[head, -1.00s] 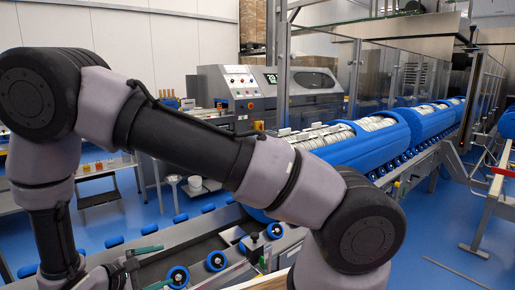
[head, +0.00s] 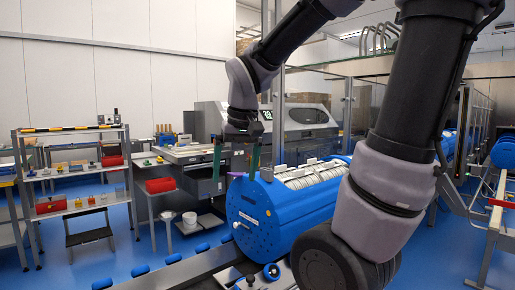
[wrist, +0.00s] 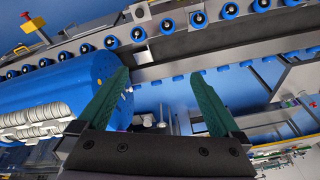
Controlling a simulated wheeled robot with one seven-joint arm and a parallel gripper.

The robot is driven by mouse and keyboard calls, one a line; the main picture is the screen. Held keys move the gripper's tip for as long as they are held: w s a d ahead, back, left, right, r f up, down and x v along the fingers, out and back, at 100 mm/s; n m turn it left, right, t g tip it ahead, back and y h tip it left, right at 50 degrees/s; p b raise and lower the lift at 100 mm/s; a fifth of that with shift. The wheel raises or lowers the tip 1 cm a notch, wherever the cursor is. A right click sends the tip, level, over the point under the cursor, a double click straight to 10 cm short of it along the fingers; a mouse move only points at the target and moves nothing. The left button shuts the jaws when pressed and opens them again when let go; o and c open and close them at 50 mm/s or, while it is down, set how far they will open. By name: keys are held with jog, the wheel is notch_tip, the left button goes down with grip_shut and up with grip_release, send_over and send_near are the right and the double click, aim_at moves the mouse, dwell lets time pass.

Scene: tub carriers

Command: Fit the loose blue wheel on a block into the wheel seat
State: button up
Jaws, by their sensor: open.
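My gripper (head: 236,166) is raised beside the near end of a large blue drum in the head view, its green fingers apart and pointing down. In the wrist view the open gripper (wrist: 161,78) has nothing between its fingertips.
The blue drum (head: 275,222) stands close to my gripper; it also fills the left of the wrist view (wrist: 75,82). Shelves (head: 75,165) with red bins stand at the left. A grey machine (head: 300,118) is behind. Blue floor (head: 100,255) lies open at the left.

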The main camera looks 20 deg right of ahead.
jog(key=s+d+r+m+t+y, duration=0.1)
jog(key=s+d+r+m+t, duration=0.2)
jog(key=s+r+t, duration=0.1)
notch_tip(320, 180, up, 2)
jog(key=shift+s+d+r, duration=0.15)
jog(key=shift+s+d, duration=0.25)
jog(key=shift+s, duration=0.1)
